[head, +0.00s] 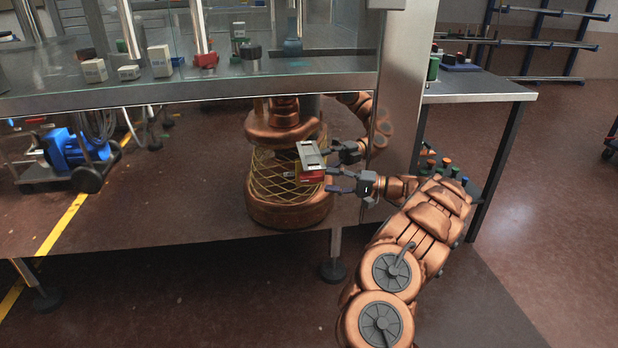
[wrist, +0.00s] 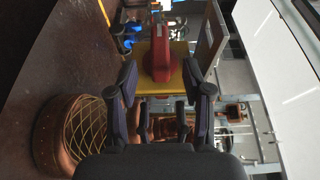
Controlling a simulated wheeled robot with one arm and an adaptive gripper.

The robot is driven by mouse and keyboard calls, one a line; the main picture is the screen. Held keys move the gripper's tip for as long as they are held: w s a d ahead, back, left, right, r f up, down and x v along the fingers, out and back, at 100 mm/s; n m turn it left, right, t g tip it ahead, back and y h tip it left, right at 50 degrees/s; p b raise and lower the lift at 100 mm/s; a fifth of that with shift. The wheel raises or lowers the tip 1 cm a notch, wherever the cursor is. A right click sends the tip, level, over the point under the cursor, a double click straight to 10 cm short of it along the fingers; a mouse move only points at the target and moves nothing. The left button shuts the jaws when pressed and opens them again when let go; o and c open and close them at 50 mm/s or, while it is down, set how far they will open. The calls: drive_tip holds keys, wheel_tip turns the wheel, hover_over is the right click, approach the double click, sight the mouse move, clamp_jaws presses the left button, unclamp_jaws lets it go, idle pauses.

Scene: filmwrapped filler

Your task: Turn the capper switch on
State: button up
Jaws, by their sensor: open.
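The capper switch (head: 310,156) is a small box with a grey top and red and yellow parts, on the front of the machine's lower panel. In the wrist view its red handle (wrist: 160,52) stands on a yellow plate (wrist: 180,58). My gripper (head: 331,180) is open just right of the switch. In the wrist view my gripper (wrist: 159,75) has its dark fingers on either side of the handle's line, the handle between and beyond the tips. I cannot tell whether they touch it. The handle's far side is hidden.
The shiny lower panel (head: 180,205) mirrors my copper body and arm. Above it is a steel deck (head: 200,90) with small bottles and boxes behind glass. A steel post (head: 405,90) and a side table (head: 480,90) with several colored caps stand to the right.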

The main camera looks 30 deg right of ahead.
sight(299, 176)
drive_tip(key=x, duration=0.6)
drive_tip(key=shift+w+a+b, duration=0.2)
drive_tip(key=shift+w+b, duration=0.1)
drive_tip(key=shift+b, duration=0.1)
drive_tip(key=shift+c, duration=0.2)
clamp_jaws()
